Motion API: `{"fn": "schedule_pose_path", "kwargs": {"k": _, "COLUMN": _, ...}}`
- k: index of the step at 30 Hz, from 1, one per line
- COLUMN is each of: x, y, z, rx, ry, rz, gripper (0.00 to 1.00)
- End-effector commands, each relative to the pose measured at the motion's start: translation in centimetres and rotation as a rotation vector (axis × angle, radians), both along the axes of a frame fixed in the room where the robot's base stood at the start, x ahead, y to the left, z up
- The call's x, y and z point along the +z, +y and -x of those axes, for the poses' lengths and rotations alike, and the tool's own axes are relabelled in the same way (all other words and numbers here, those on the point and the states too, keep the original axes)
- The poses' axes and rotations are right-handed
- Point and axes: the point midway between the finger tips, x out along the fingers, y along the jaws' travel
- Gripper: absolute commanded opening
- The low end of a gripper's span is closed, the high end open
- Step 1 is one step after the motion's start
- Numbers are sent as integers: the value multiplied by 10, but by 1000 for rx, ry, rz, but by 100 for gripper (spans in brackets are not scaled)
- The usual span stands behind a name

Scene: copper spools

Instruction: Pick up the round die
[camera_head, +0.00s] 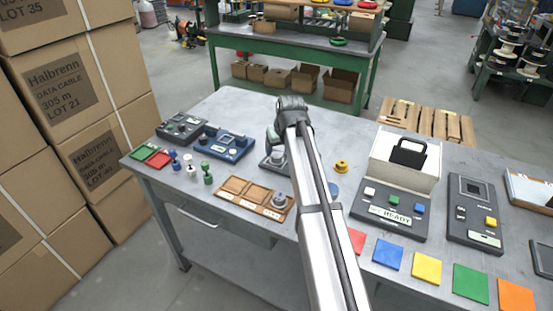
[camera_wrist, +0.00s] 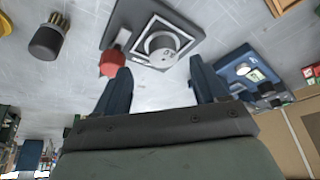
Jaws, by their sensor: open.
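My gripper (camera_wrist: 160,75) is open and empty, with its two blue fingers apart in the wrist view. Beyond the fingertips, a short grey round piece (camera_wrist: 163,47) sits on a dark plate with a white square outline (camera_wrist: 127,18). A red piece (camera_wrist: 112,62) stands close beside the left finger. In the head view, a wooden tray (camera_head: 233,188) holds a grey round piece (camera_head: 279,201) in its right compartment. I cannot tell for sure which round piece is the die. My arm hides part of the bench around the plate in the head view.
A blue device (camera_head: 228,146) stands left of my gripper. Small green, white and blue pieces (camera_head: 207,172) stand left of the tray. A yellow round piece (camera_head: 341,166) and a READY-labelled device (camera_head: 389,215) are right of my arm. Coloured squares (camera_head: 427,268) lie along the front.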

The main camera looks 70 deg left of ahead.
Motion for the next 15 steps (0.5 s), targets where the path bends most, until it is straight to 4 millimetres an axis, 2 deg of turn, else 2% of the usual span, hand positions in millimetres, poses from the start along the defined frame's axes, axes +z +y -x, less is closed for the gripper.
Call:
{"fn": "schedule_pose_path", "kwargs": {"k": 9, "x": -36, "y": 17, "z": 5, "rx": 0, "ry": 0, "rz": 3, "gripper": 72}}
{"fn": "schedule_pose_path", "kwargs": {"k": 15, "x": -40, "y": 19, "z": 5, "rx": 0, "ry": 0, "rz": 0, "gripper": 72}}
